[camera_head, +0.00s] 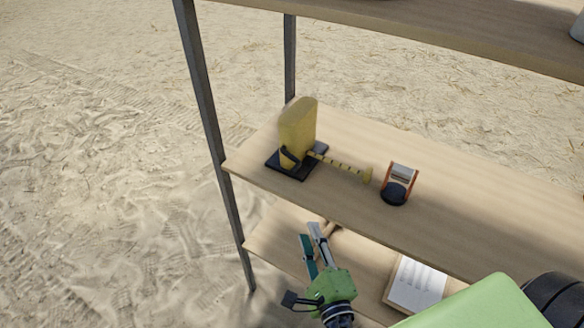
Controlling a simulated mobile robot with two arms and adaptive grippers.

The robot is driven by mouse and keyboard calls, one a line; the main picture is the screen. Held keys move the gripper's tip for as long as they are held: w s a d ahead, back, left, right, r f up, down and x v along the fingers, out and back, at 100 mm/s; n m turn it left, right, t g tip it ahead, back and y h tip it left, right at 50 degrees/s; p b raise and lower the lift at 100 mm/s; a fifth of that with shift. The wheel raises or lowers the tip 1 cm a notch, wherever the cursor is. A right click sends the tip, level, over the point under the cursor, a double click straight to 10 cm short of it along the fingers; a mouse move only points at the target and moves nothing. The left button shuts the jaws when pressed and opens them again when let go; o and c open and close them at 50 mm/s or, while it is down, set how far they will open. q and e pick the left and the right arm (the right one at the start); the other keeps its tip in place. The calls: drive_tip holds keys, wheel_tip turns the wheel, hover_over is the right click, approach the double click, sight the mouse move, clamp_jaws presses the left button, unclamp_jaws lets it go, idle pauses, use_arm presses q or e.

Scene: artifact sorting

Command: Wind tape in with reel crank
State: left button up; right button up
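A yellow upright tape reel (297,128) stands on a black base (312,168) at the left end of the middle shelf. A small black part, perhaps the crank, sits low on its front (289,159). A yellow tape with dark marks (338,165) runs out from the reel to the right along the shelf. It ends in a yellow tab (367,175). My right gripper (308,248), with a green body, is below and in front of the middle shelf, apart from the reel. Two narrow bars show at its front, but their opening is unclear. My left gripper is not in view.
An orange, white and black device (398,184) stands just right of the tape end. The wooden middle shelf (470,230) is bare farther right. A dark rack post (212,130) rises at the left. A white panel (418,285) lies on the lower shelf. An upper shelf (440,25) overhangs.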

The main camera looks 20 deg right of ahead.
sight(295, 168)
wheel_tip(295, 168, up, 8)
drive_tip(key=r+n+t, duration=0.1)
drive_tip(key=n+t, duration=0.1)
drive_tip(key=n, duration=0.2)
drive_tip(key=w+p, duration=0.1)
drive_tip(key=w, duration=0.3)
drive_tip(key=w+p, duration=0.1)
drive_tip(key=w, duration=0.3)
drive_tip(key=w+d+r+p, duration=0.1)
drive_tip(key=w+p, duration=0.1)
drive_tip(key=w, duration=0.2)
drive_tip(key=shift+w, duration=0.15)
drive_tip(key=shift+w+d, duration=0.15)
drive_tip(key=shift+w, duration=0.45)
drive_tip(key=shift+s, duration=0.1)
clamp_jaws()
